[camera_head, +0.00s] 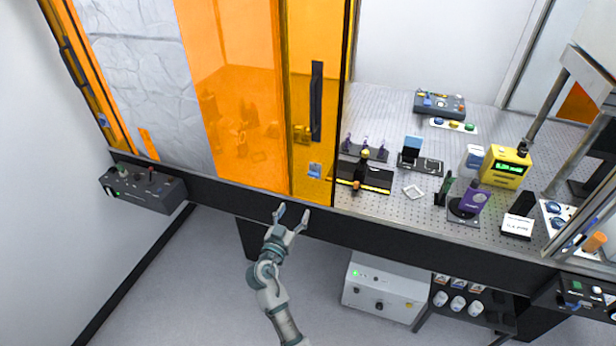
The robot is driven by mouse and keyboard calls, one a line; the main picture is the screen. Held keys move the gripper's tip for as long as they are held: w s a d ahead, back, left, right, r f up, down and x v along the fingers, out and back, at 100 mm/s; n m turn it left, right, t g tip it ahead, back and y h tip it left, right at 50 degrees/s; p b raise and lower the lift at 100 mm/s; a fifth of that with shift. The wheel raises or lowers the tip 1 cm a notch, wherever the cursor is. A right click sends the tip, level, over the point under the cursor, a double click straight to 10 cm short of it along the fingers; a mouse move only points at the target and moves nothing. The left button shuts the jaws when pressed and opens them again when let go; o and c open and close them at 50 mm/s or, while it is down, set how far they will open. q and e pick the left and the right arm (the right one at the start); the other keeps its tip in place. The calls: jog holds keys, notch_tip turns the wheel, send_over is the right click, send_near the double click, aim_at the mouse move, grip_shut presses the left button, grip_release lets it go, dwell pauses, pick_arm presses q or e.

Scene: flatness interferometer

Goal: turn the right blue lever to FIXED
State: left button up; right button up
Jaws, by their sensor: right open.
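My right gripper (292,217) is open and empty, its two fingers apart. It is in front of the bench's dark front edge, below the orange door. A white panel (556,233) with two blue levers stands at the right end of the bench. The upper blue lever (553,207) and the lower blue lever (558,222) are small, and I cannot read any FIXED mark. A dark control box (590,297) at the lower right edge also carries a small blue part. My gripper is far to the left of all of these. My left gripper is not in view.
An orange sliding door (240,100) with a black handle (316,100) covers the left of the bench; the right is open. A yellow meter (505,167) and purple device (470,201) stand on the perforated table (400,215). A white cabinet (385,289) sits below.

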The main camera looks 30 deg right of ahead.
aim_at(313, 176)
jog(key=p+x, duration=0.3)
jog(key=x, duration=1.2)
jog(key=shift+w+d+p, duration=0.2)
jog(key=shift+d+p, duration=0.1)
jog(key=shift+w+d+f, duration=0.1)
jog(key=shift+w+d, duration=0.2)
jog(key=shift+a, duration=0.1)
jog(key=c, duration=1.1)
